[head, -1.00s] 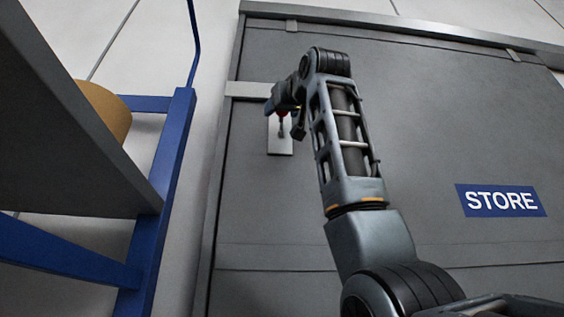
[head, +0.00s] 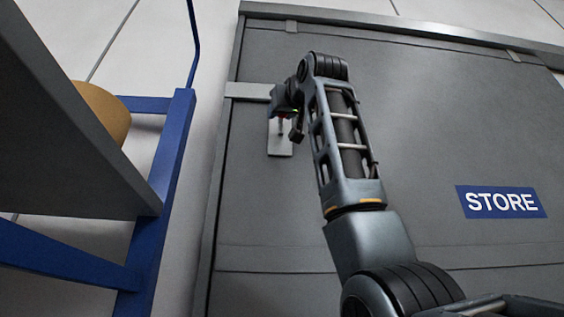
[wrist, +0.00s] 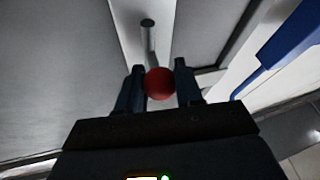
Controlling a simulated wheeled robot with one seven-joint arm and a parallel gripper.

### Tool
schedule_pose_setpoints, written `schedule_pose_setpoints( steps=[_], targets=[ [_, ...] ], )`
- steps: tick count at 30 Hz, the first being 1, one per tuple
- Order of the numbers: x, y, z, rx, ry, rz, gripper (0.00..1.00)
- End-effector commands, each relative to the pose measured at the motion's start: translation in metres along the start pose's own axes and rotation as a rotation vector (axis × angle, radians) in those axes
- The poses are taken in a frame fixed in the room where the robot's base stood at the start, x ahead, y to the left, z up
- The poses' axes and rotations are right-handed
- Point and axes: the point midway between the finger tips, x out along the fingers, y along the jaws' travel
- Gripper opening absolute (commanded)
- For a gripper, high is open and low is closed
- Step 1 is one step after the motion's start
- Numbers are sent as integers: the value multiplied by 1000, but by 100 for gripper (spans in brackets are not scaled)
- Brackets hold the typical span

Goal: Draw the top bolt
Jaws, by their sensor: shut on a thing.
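The top bolt shows as a red ball knob (wrist: 160,83) on a short grey stem (wrist: 151,38). The stem stands out from a pale upright plate (head: 280,148) near the left edge of the grey STORE door (head: 420,130). My gripper (wrist: 160,73) is shut on the red knob, with one finger on each side of it in the wrist view. In the head view my gripper (head: 284,112) is in front of the plate's upper part and hides most of the knob. The stem's lower end still shows below it.
A pale horizontal bar (head: 248,90) crosses the door's left edge beside the plate. A blue-framed rack (head: 160,200) with a grey shelf (head: 70,130) and a tan roll (head: 106,112) stands at the left. A blue STORE sign (head: 501,201) is on the door at the right.

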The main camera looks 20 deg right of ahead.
Motion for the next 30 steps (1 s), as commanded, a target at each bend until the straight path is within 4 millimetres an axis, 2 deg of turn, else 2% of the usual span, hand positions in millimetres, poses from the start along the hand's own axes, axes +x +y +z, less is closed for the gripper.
schedule_pose_setpoints(
  steps=[10,21,30],
  targets=[
    [-2,-1,4,0,0,0,0],
    [-19,-10,46,0,-1,-1,0],
    [-18,-10,47,0,-5,-2,0]
  ],
)
